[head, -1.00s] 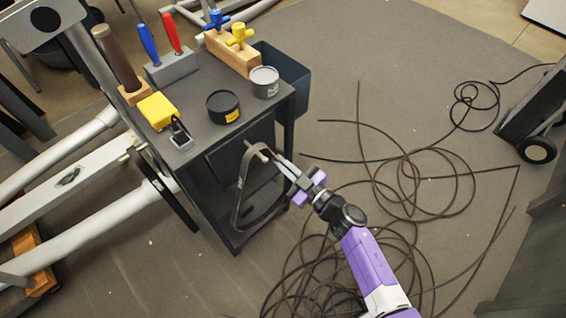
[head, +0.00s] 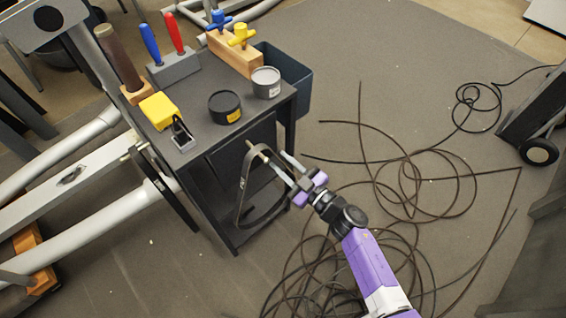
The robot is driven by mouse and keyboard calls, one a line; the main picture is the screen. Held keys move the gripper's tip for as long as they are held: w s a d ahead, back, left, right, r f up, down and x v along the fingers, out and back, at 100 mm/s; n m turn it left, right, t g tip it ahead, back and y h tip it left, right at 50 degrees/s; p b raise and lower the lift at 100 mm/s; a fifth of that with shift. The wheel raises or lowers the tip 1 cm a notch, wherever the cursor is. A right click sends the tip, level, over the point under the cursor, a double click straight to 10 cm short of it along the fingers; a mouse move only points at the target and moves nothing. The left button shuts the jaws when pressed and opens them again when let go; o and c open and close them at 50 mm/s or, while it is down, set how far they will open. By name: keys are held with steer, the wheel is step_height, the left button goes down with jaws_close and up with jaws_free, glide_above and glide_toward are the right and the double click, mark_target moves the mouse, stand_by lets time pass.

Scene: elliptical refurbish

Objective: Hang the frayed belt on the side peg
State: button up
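The frayed belt, a dark narrow loop (head: 243,188), hangs down beside the right front side of the black cart. Its top is at the pale side peg (head: 254,149) that sticks out from the cart; it looks looped over the peg, though the exact contact is small to see. My gripper (head: 277,161) is just right of the peg and the belt's upper part. Its two fingers are spread apart, with a visible gap. The belt's lower end hangs freely near the cart's lower edge.
The cart top (head: 205,150) holds a yellow-topped tool (head: 160,111), two round tins, a screwdriver block (head: 174,68) and a wooden block with knobs. Another dark strap (head: 165,190) hangs at the cart's left. Loose cable (head: 420,180) covers the floor at right.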

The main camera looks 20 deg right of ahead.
steer(key=p+v, duration=0.1)
steer(key=v, duration=0.6)
steer(key=shift+s, duration=0.35)
steer(key=shift+d, duration=0.2)
steer(key=s+d+r+m+t+h+p, duration=0.1)
steer(key=s+d+r+m+t+h, duration=0.2)
steer(key=r, duration=0.6)
steer(key=s+a+r+m+g+h+p, duration=0.1)
steer(key=s+r+p, duration=0.1)
steer(key=s+r, duration=0.4)
steer(key=s+a+r+m+g+p, duration=0.2)
steer(key=s+r, duration=0.4)
steer(key=s, duration=0.6)
steer(key=s+a+r+m+g+h+p, duration=0.1)
steer(key=s+a+r+g+p, duration=0.1)
steer(key=s+r, duration=0.4)
steer(key=shift+s+m+h+p, duration=0.3)
steer(key=shift+s+p, duration=0.35)
steer(key=shift+s, duration=1.15)
